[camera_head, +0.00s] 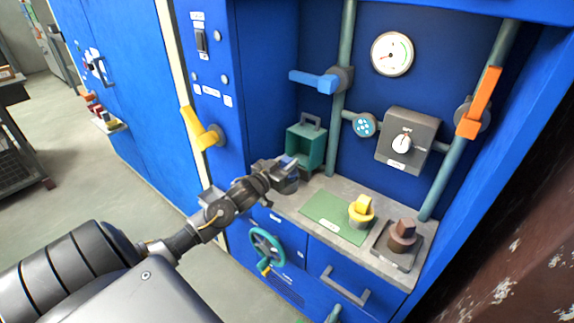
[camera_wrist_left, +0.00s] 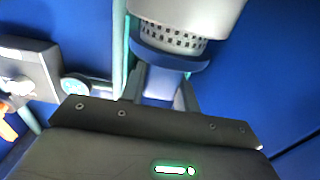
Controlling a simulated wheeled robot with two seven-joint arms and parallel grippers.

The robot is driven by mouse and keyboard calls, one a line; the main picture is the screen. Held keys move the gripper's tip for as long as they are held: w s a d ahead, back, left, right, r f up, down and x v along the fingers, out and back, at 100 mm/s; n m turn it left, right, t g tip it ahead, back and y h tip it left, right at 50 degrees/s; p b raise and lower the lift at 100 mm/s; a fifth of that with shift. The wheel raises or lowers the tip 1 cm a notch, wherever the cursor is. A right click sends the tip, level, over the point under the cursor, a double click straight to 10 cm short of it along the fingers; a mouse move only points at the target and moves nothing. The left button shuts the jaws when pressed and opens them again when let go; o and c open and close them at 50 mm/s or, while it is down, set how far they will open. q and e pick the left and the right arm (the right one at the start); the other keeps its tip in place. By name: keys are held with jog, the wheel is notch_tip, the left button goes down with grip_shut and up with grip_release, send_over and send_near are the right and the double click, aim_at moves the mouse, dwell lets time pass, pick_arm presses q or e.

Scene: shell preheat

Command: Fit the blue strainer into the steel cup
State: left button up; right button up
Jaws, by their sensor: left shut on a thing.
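My left gripper (camera_head: 279,168) is shut on the handle of the blue strainer (camera_head: 289,161), above the left end of the grey counter. In the left wrist view the strainer's blue ring (camera_wrist_left: 168,60) and perforated band (camera_wrist_left: 170,38) show beyond the fingers (camera_wrist_left: 160,88). The steel cup (camera_wrist_left: 190,12) is right against the band in that picture. Part of the band shows between ring and cup; whether its end is inside the cup I cannot tell. In the head view the cup is mostly hidden behind my gripper. My right gripper is not in view.
A teal open box (camera_head: 305,148) stands just behind my gripper. A green mat (camera_head: 322,212) bears a yellow-topped piece (camera_head: 361,209). A brown-topped piece (camera_head: 402,235) stands on a dark plate at the right. Pipes with blue (camera_head: 314,81) and orange (camera_head: 479,103) levers rise behind.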

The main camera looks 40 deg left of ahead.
pick_arm(q)
jog(key=shift+f, duration=0.25)
jog(key=shift+f, duration=0.1)
jog(key=shift+f, duration=0.1)
jog(key=o, duration=1)
jog(key=shift+f, duration=0.1)
